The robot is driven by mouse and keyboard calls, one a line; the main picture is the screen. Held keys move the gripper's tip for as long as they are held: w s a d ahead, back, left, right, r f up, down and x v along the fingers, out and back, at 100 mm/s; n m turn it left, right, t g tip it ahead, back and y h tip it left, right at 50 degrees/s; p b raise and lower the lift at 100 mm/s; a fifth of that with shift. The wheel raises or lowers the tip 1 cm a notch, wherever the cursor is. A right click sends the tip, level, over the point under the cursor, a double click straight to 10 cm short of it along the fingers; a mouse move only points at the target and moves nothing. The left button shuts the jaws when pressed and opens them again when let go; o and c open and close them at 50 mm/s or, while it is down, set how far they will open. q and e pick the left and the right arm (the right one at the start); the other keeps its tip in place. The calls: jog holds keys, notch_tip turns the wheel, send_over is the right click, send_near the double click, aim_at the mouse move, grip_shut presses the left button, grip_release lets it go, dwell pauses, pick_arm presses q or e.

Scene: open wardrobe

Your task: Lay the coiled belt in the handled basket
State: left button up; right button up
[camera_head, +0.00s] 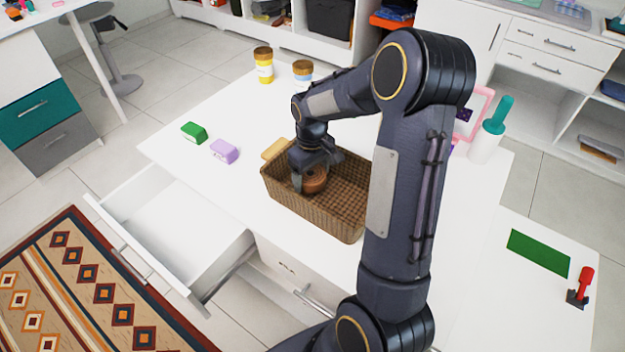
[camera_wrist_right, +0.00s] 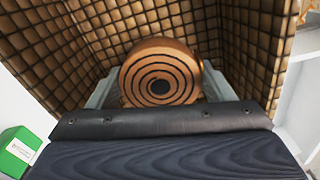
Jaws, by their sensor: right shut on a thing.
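The brown coiled belt (camera_head: 314,180) is inside the left part of the woven handled basket (camera_head: 338,220), which stands on the white table. My right gripper (camera_head: 308,176) reaches down into the basket and is shut on the belt. In the right wrist view the coiled belt (camera_wrist_right: 160,78) sits between the two fingers, its spiral face toward the camera, with the basket's woven walls (camera_wrist_right: 110,35) around it. Whether the belt touches the basket floor cannot be told. My right arm hides the basket's right end in the head view. My left gripper is not in view.
A green block (camera_head: 194,132) and a lilac block (camera_head: 224,151) lie left of the basket. Two jars with brown lids (camera_head: 264,66) stand behind it. An open, empty drawer (camera_head: 175,235) juts out at the front left. A teal-handled item (camera_head: 494,125) stands at the right.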

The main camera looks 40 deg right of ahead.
notch_tip(320, 180, down, 2)
jog(key=shift+f, duration=0.2)
jog(key=shift+f, duration=0.1)
jog(key=o, duration=1)
jog(key=shift+o, duration=0.2)
